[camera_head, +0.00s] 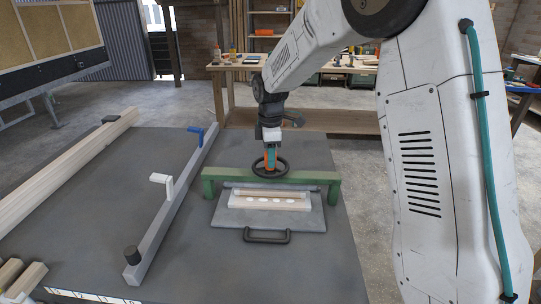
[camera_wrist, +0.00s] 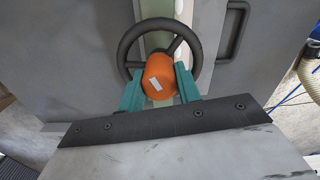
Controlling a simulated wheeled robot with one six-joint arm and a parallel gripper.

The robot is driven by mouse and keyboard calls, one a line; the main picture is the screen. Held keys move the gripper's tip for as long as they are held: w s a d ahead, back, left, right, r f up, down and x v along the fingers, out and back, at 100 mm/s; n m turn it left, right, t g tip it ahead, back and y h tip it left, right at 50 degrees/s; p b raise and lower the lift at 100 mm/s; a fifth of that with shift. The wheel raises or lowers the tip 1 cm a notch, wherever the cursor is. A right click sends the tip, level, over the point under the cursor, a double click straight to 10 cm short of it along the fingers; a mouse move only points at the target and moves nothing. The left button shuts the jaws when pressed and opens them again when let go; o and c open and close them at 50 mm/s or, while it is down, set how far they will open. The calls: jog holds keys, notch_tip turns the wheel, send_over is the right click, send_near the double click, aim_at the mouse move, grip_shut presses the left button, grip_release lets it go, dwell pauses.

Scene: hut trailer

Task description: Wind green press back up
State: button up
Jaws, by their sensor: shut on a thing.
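The green press (camera_head: 320,178) is a green frame standing on the grey bench, with a black handwheel (camera_head: 282,167) on top. My gripper (camera_head: 270,160) is above the wheel, pointing down. In the wrist view, the teal fingers of my gripper (camera_wrist: 160,92) are shut on an orange knob (camera_wrist: 158,75) at the wheel (camera_wrist: 128,42). Under the frame, a pale wooden piece with white spots (camera_head: 265,201) lies on a grey plate (camera_head: 235,217) with a black handle (camera_head: 266,237). A grey bar (camera_head: 232,185) runs behind the wood; its contact with the wood is unclear.
Long timber beams (camera_head: 70,165) lie farther left. A wooden workbench (camera_head: 235,65) stands behind. The grey bench top (camera_head: 200,270) is clear in front.

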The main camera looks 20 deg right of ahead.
dwell(0.3)
jog(key=o, duration=1)
jog(key=shift+c, duration=0.2)
jog(key=shift+r, duration=3.9)
